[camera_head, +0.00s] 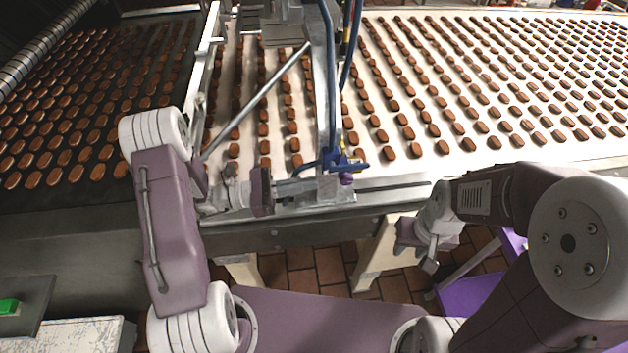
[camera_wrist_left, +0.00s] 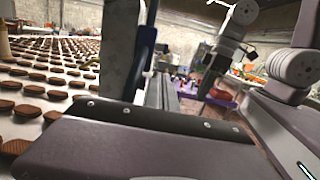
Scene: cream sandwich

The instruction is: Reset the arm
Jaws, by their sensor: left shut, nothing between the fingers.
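My left gripper (camera_head: 291,188) is over the front edge of the conveyor, pointing right beside the blue-fitted metal post. It is shut and empty. In the left wrist view, a dark gripper body (camera_wrist_left: 120,145) fills the lower part. My right gripper (camera_head: 430,264) hangs low in front of the conveyor, above the tiled floor, and its fingers are too small to judge. The right arm also shows at the right of the left wrist view.
The white conveyor (camera_head: 400,172) carries many rows of brown biscuits. A dark belt (camera_head: 50,197) with more biscuits lies at left. A metal post with blue fittings (camera_head: 340,160) stands close to my left gripper. A purple surface (camera_head: 475,293) is low at right.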

